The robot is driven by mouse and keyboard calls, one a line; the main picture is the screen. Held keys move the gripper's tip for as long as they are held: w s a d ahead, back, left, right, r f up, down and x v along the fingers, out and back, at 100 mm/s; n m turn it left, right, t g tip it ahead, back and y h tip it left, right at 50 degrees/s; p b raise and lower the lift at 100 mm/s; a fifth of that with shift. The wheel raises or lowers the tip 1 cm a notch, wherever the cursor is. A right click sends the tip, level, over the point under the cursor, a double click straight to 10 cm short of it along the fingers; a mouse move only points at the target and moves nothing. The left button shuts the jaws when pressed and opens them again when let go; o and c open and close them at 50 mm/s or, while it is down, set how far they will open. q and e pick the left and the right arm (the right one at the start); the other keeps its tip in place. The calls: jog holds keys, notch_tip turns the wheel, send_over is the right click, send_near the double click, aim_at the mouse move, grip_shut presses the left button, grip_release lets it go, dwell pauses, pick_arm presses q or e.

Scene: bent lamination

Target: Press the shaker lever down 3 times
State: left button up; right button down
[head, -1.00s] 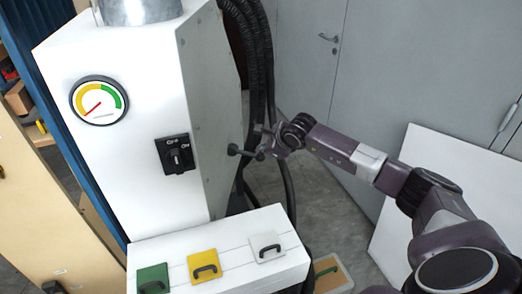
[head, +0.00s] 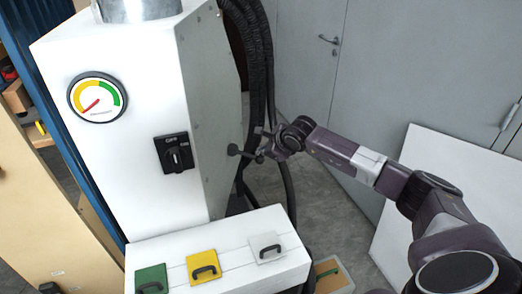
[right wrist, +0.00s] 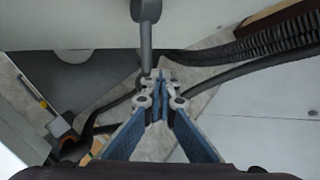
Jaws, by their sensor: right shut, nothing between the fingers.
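The shaker lever (head: 246,153) is a dark rod with a round knob, sticking out from the right side of the white machine (head: 110,185). In the right wrist view the lever (right wrist: 146,40) comes down from the top with its dark knob end uppermost. My right gripper (head: 264,145) is at the lever, at the right of the knob in the head view. In the right wrist view its fingers (right wrist: 158,82) are shut and empty, with the tips close to the rod. I cannot tell whether they touch it. My left gripper is not in view.
The machine carries a round gauge (head: 97,97) and a black rotary switch (head: 174,153). A white drawer box (head: 225,245) with green, yellow and white handled panels stands in front. Black hoses (head: 258,60) hang behind my right gripper. Grey floor (head: 335,200) is open at right.

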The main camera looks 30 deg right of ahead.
jog(key=shift+f, duration=0.15)
dwell(0.6)
jog(key=shift+r+p, duration=1)
jog(key=shift+r, duration=1.4)
notch_tip(320, 180, up, 5)
jog(key=shift+p, duration=1.1)
